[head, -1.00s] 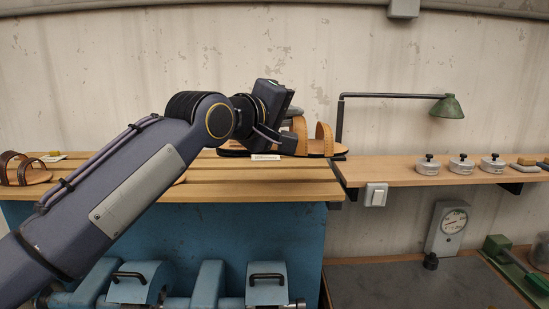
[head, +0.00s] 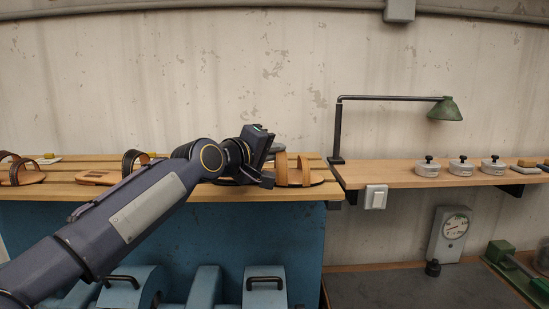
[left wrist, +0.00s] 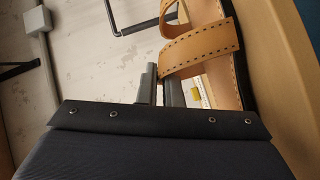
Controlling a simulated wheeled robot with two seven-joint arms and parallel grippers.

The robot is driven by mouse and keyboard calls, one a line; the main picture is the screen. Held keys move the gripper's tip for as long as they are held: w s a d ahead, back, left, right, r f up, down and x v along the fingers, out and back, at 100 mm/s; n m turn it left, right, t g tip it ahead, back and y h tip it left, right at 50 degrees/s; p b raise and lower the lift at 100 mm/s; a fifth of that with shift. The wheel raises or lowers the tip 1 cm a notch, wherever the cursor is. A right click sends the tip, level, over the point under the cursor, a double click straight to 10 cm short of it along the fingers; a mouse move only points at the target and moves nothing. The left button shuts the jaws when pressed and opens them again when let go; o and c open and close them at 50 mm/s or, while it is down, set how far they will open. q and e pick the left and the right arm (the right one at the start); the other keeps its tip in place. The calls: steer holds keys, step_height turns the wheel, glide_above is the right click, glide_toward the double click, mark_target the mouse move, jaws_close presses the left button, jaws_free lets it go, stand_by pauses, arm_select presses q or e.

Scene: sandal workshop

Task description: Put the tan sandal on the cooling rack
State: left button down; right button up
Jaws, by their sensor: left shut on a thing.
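The tan sandal (head: 304,179) with stitched straps is at the right end of the slatted wooden rack (head: 240,194). My left gripper (head: 266,176) is shut on it from the left; the arm hides the sandal's left part. The sandal's sole is at the level of the slats; I cannot tell whether it fully rests on them. In the left wrist view the sandal (left wrist: 205,48) fills the upper right, with the fingers (left wrist: 160,88) at its strap edge. My right gripper is not in view.
Brown sandals (head: 22,177) and another sandal (head: 97,177) stand on the rack's left part. The blue machine (head: 215,240) is below the rack.

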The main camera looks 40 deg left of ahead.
arm_select(q)
steer(key=c, duration=1.6)
jaws_free()
steer(key=shift+f, duration=0.2)
steer(key=shift+s, duration=0.35)
steer(key=s, duration=0.7)
steer(key=shift+d+r+b, duration=0.1)
steer(key=shift+r+b, duration=0.25)
